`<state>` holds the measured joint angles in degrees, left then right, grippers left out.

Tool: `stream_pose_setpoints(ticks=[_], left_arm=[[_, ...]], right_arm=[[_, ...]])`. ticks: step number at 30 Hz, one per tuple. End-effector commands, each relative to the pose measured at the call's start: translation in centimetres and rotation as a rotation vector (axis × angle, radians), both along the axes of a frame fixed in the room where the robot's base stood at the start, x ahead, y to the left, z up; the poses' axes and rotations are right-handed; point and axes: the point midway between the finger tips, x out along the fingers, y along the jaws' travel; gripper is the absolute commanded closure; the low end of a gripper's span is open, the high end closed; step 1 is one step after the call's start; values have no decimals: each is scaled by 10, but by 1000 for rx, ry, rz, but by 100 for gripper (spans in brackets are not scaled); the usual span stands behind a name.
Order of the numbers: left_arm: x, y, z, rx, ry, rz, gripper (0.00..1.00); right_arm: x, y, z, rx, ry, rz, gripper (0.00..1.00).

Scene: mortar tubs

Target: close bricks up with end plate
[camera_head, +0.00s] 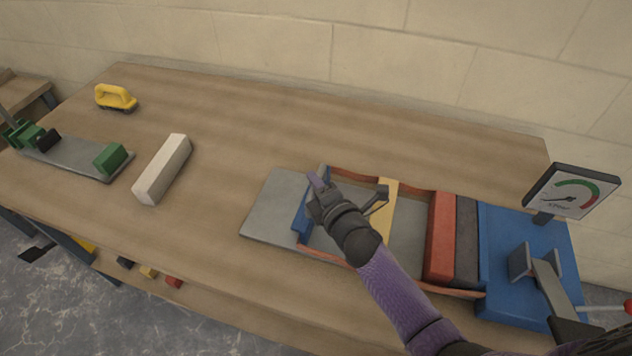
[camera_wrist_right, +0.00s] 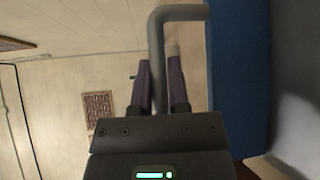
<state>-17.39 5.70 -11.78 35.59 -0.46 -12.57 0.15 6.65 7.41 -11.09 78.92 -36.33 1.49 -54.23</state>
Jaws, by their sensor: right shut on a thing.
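The blue end plate (camera_head: 302,222) stands across the left end of a shallow frame on a grey base (camera_head: 268,208). My right gripper (camera_head: 316,181) is at this plate, seen from behind. In the right wrist view its two fingers (camera_wrist_right: 160,85) are around a bent grey bar handle (camera_wrist_right: 180,12), with a blue surface at the right. A red brick (camera_head: 440,238) and a dark grey brick (camera_head: 467,240) stand side by side at the right end. A yellow strip (camera_head: 387,206) crosses the frame between plate and bricks, with gaps. My forearm hides part of the frame.
A blue block (camera_head: 500,275) with a lever clamp and a dial gauge (camera_head: 570,192) is at the right. A white block (camera_head: 162,168), a yellow-handled tool (camera_head: 116,98) and a grey fixture with green ends (camera_head: 75,158) are at the left. The bench behind the frame is clear.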

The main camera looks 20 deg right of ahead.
Motion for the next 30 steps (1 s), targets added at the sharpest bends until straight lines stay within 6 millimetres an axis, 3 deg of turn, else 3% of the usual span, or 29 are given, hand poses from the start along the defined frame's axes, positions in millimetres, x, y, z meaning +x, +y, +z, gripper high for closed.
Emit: stream_pose_setpoints(ticks=[12,22,30], left_arm=[[0,-1,1,-1,0,0,0],[2,-1,17,-1,-4,-2,0],[1,-1,18,-1,-4,1,0]], right_arm=[[-2,-3,-1,-1,3,-1,100],[-42,-63,-1,-4,6,-4,100],[-53,-78,-1,-1,5,-3,100]])
